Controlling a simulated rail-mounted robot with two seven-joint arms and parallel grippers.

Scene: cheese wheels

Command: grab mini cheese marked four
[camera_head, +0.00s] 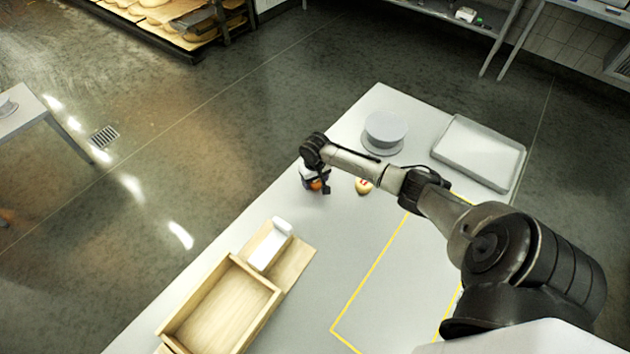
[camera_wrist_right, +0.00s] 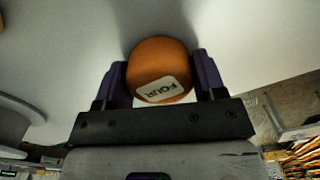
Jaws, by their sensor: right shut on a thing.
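The mini cheese marked four (camera_wrist_right: 158,62) is a small orange round with a white label reading "FOUR" in the right wrist view. It sits between the two purple-lined fingers of my right gripper (camera_wrist_right: 160,78), which is shut on it. In the head view the orange cheese (camera_head: 316,185) shows partly under my right gripper (camera_head: 317,186), at or just above the table top. I cannot tell whether it touches the table. My left gripper is in neither view.
A pale yellow mini cheese with a red mark (camera_head: 363,186) stands close to the right. A round grey stand (camera_head: 385,130) and a metal tray (camera_head: 478,152) are at the table's far end. A wooden box (camera_head: 219,303) and a white block (camera_head: 270,245) are at the near left.

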